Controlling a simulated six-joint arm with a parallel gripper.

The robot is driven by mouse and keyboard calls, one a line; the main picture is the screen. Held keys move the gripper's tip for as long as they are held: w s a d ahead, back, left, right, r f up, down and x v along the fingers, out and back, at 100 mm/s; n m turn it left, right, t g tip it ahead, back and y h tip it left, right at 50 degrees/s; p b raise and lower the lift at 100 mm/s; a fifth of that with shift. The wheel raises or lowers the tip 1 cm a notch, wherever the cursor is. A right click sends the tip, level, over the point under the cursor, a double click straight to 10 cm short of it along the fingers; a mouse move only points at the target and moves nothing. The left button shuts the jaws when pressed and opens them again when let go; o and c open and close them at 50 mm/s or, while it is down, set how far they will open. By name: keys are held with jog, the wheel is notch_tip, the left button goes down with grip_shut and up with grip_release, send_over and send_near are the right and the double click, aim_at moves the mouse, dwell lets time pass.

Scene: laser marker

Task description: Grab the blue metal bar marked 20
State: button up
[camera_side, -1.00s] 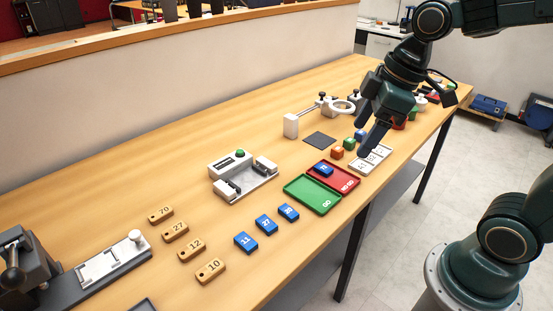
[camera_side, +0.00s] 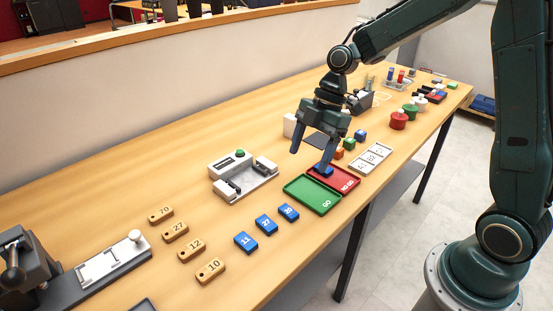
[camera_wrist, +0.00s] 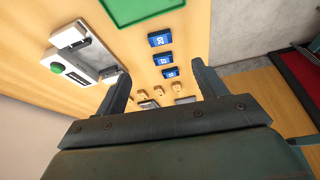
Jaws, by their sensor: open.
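The blue metal bar marked 20 (camera_side: 288,212) lies on the wooden table, nearest the green tray in a row of blue bars. In the wrist view it is the top blue bar (camera_wrist: 159,40) and its number reads 20. My gripper (camera_side: 312,158) is open and empty, held above the table near the red tray, beyond and above the bar in the side view. In the wrist view my two fingers (camera_wrist: 160,70) are spread, with the bar showing past their tips.
The green GO tray (camera_side: 313,194) and red NO GO tray (camera_side: 346,180) lie beside the row. More blue bars (camera_side: 265,224), wooden tags (camera_side: 190,249) and a white fixture (camera_side: 240,175) stand nearby.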

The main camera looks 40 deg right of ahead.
jog(key=shift+f, duration=0.15)
send_near(289, 210)
jog(key=shift+x, duration=1.4)
jog(key=shift+a+f, duration=0.1)
jog(key=shift+f, duration=0.05)
jog(key=shift+x, duration=2.45)
jog(key=c, duration=1.1)
